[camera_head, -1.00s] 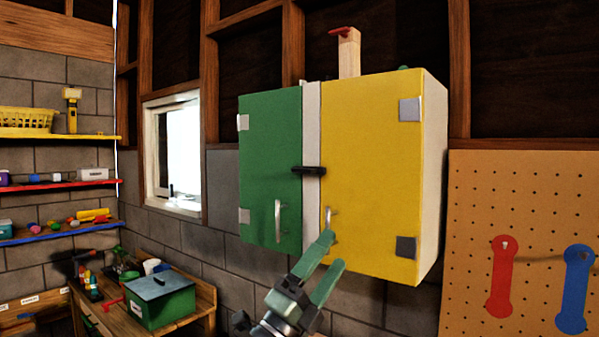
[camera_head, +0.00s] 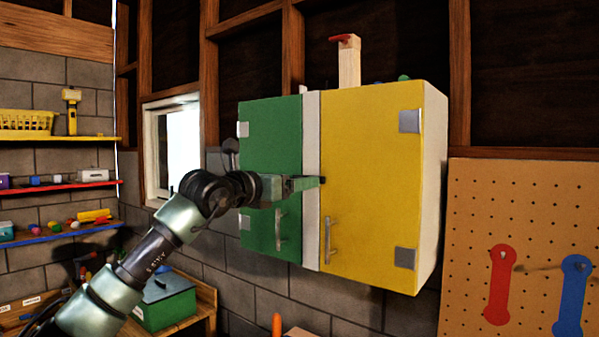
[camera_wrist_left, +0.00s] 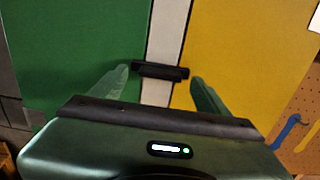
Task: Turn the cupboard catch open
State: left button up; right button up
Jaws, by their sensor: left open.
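The cupboard hangs on the wall with a green door (camera_head: 262,130) on the left and a yellow door (camera_head: 370,170) on the right, both closed, with a pale strip between them. The dark catch (camera_wrist_left: 162,71) lies crosswise over the pale strip in the left wrist view. In the head view my gripper hides most of it, and only a dark end shows (camera_head: 322,180). My left gripper (camera_wrist_left: 160,82) is open, with one green finger on each side of the catch; it also shows in the head view (camera_head: 305,183). I cannot tell whether the fingers touch it. My right gripper is not in view.
Door handles (camera_head: 328,238) sit low on both doors. A pegboard (camera_head: 530,220) with red and blue tools is at right. Shelves and a workbench with a green box (camera_head: 165,300) are at left. A wooden block (camera_head: 349,62) stands on the cupboard.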

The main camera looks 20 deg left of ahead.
pick_arm(q)
jog(key=shift+p+x, duration=0.45)
jog(key=shift+x, duration=0.8)
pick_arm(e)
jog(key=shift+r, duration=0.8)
pick_arm(q)
jog(key=c, duration=1.4)
